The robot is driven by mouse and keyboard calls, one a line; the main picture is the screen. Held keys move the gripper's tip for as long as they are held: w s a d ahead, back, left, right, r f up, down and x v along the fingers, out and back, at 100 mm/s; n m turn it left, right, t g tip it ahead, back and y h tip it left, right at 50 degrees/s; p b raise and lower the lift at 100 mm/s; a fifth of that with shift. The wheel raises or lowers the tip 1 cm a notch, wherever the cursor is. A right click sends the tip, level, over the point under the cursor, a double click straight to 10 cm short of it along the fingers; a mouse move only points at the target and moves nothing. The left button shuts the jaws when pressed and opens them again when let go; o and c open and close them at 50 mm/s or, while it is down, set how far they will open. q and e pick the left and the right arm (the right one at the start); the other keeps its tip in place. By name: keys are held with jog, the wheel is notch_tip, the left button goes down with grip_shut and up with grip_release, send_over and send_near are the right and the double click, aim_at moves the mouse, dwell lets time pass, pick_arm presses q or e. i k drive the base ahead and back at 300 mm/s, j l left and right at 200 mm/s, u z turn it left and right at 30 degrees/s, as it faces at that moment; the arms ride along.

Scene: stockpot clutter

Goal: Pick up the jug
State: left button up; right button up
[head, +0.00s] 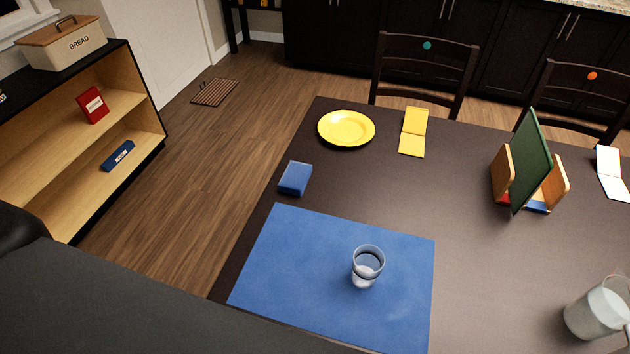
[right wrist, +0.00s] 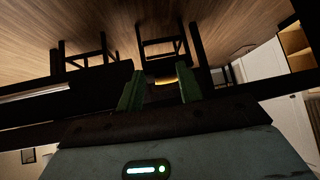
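The jug (head: 598,310) is a clear vessel with a pale, milky content, standing on the dark table (head: 480,270) at the lower right of the head view. The right frame edge cuts off part of it. My right gripper (right wrist: 160,86) shows in the right wrist view, with its two green fingers apart and nothing held between them. The jug cannot be made out in the right wrist view. Neither gripper shows in the head view, so their distance from the jug cannot be seen.
A drinking glass (head: 366,272) stands on a blue mat (head: 290,270). A blue box (head: 295,178), a yellow plate (head: 346,128), a yellow folded card (head: 413,132) and a wooden holder with a green board (head: 530,165) stand further back. The table between mat and jug is clear.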

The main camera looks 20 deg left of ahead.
aim_at(604, 311)
jog(key=k, duration=0.65)
jog(key=j+z, duration=0.1)
jog(key=z, duration=1.55)
jog(key=j, duration=0.45)
